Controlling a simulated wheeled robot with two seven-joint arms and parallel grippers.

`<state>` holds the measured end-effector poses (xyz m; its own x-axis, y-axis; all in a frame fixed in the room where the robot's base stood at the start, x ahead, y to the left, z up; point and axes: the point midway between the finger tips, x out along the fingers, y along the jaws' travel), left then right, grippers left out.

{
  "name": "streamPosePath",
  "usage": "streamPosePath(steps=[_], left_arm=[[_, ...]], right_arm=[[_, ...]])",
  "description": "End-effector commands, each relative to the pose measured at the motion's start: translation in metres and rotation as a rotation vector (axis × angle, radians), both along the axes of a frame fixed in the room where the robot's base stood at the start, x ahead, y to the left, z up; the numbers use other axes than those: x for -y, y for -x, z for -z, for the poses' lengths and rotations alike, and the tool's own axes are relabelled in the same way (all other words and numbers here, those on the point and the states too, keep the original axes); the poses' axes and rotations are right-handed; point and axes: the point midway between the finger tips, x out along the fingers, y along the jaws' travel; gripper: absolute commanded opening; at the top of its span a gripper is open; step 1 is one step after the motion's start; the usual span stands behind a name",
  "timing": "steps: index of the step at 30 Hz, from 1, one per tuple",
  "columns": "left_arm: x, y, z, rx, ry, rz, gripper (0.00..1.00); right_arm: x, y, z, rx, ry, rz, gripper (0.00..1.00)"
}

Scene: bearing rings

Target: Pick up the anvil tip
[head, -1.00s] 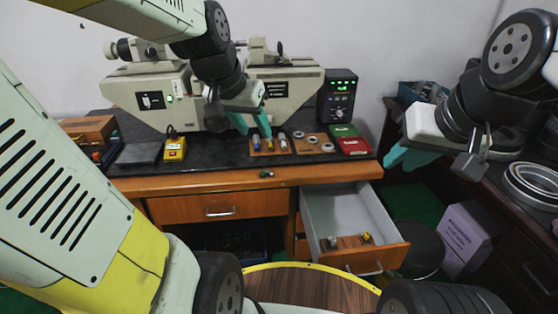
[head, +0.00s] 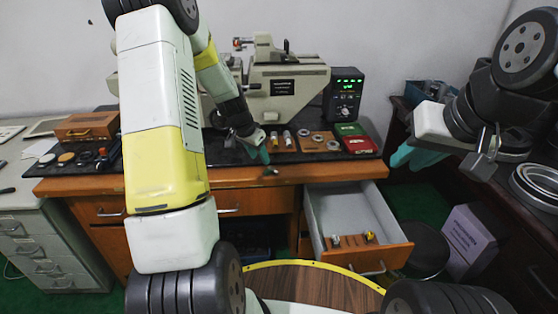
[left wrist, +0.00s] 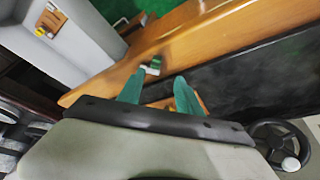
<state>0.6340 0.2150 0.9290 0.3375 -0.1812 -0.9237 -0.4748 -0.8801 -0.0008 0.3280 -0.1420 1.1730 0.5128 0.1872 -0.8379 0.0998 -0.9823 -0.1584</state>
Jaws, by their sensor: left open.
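A small dark green and silver piece, which looks like the anvil tip (head: 270,171), lies at the front edge of the desk. In the left wrist view the small piece (left wrist: 152,66) shows just beyond my fingertips, on the wooden edge strip. My left gripper (head: 259,155) is open, with its teal fingers pointing down just above and beside the piece, apparently not touching it. The same fingers (left wrist: 159,78) show spread and empty in the left wrist view. My right gripper (head: 410,155) hangs at the right, away from the piece; its opening is unclear.
An open drawer (head: 355,210) below holds a wooden holder (head: 348,242) with small tips. On the desk stand a rack of small tips (head: 283,142), a ring board (head: 318,143), red and green boxes (head: 357,144), the measuring machine (head: 285,88) and a display unit (head: 343,97).

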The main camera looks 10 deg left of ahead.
Motion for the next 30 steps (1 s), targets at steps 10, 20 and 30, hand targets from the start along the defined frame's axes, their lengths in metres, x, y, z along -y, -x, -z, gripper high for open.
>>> streamPosePath(steps=[10, 20, 30], left_arm=[[0.014, -0.008, 0.043, -0.004, 0.001, 0.001, 0.42], [0.018, -0.016, 0.066, 0.0, 0.0, 0.0, 0.42], [0.018, -0.016, 0.065, 0.0, 0.0, -0.001, 0.01]], right_arm=[[0.0, 0.0, 0.0, 0.0, 0.0, 0.0, 0.23], [0.0, 0.0, 0.0, 0.0, 0.0, 0.0, 0.23], [0.0, 0.0, 0.0, 0.0, 0.0, 0.0, 0.23]])
